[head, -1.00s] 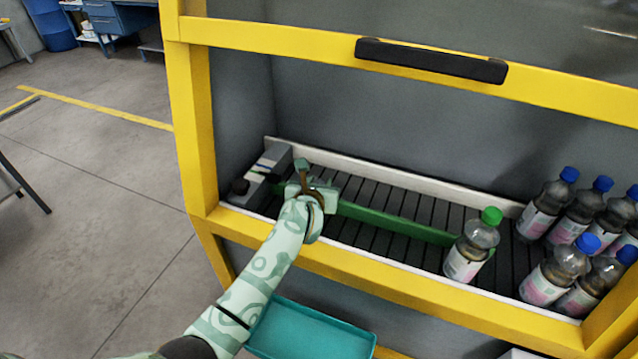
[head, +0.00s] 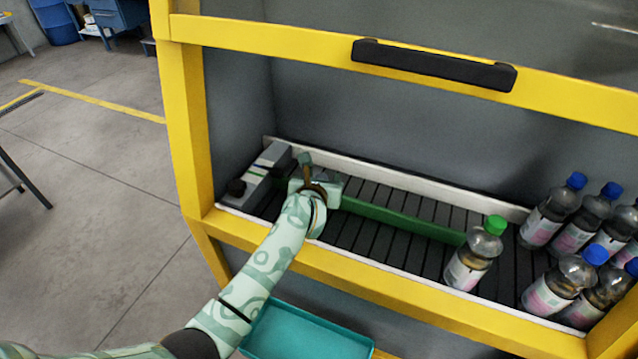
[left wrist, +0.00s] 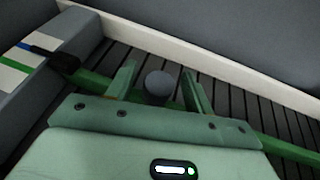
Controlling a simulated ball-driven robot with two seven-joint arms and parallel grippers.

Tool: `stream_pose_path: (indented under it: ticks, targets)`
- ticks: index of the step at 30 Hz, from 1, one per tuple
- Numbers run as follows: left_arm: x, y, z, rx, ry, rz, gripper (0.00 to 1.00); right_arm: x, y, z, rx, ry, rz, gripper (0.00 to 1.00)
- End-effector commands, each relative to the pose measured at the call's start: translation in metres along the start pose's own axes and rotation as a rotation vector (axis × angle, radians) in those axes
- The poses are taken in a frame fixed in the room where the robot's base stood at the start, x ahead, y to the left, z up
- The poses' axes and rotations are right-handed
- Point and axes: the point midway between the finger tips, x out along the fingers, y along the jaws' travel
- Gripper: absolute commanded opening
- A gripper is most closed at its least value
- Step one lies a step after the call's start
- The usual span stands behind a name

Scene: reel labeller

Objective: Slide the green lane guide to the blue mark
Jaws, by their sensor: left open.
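The green lane guide (head: 400,219) is a long bar lying across the dark slatted bed, its right end behind a green-capped bottle (head: 473,255). My left gripper (head: 318,180) is over the guide's left part. In the left wrist view its open fingers (left wrist: 160,84) stand on either side of a round grey knob (left wrist: 159,83) on the guide (left wrist: 95,82). The blue mark (left wrist: 22,46) is a thin line on a white plate at the far left, above a green line. A black pointer (left wrist: 55,58) has its tip at the blue line's end. My right gripper is out of view.
A grey block (head: 262,172) stands at the bed's left end. Several blue-capped bottles (head: 562,278) crowd the right end. A yellow frame (head: 400,275) edges the front, with a black handle (head: 433,64) above. A teal tray (head: 305,335) sits below.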

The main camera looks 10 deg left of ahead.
Motion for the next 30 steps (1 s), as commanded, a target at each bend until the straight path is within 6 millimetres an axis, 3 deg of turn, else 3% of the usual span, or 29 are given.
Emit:
stream_pose_path:
  ticks: [5,12,18,24,30]
  targets:
    - [-0.027,0.000,0.001,0.000,0.001,-0.001,0.52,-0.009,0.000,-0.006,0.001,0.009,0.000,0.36]
    - [-0.093,0.000,0.000,-0.001,0.002,-0.001,0.52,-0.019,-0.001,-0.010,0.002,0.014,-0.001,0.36]
    - [-0.137,-0.001,0.000,0.000,0.003,-0.001,0.52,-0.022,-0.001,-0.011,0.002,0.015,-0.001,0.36]
    - [-0.157,0.000,-0.001,0.002,0.003,0.001,0.52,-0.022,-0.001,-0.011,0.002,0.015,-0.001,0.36]
    - [-0.159,0.000,-0.001,0.002,0.003,0.000,0.52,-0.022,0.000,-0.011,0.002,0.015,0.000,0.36]
